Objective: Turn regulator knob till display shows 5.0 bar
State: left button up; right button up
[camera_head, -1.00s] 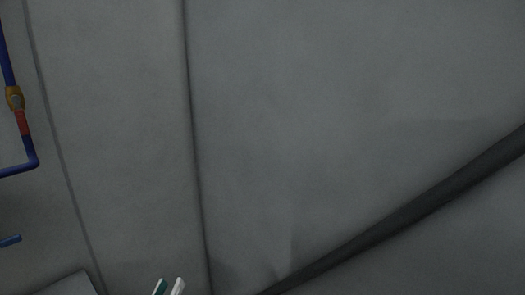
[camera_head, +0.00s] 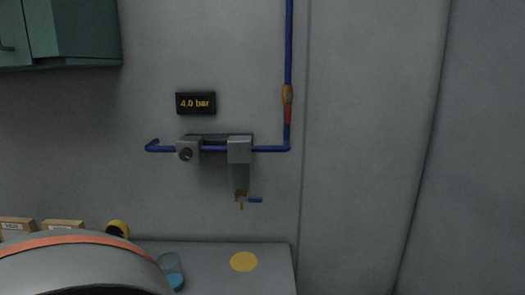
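The display (camera_head: 195,103) on the wall reads 4.0 bar in orange digits. I take this to be the regulator knob. Right of it, a second grey unit (camera_head: 239,150) with a hanging bowl sits on the same pipe, with a small blue lever (camera_head: 255,200) below. Neither gripper is in view, and nothing touches the knob.
A blue vertical pipe (camera_head: 289,45) with a yellow and red fitting stands at right. A green cabinet (camera_head: 87,30) hangs upper left. The grey bench (camera_head: 215,265) holds a blue-based clear cup (camera_head: 170,270). A large rounded grey shape with an orange band hides the bench's left part.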

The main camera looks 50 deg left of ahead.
aim_at(185, 154)
jog(key=u, duration=1.9)
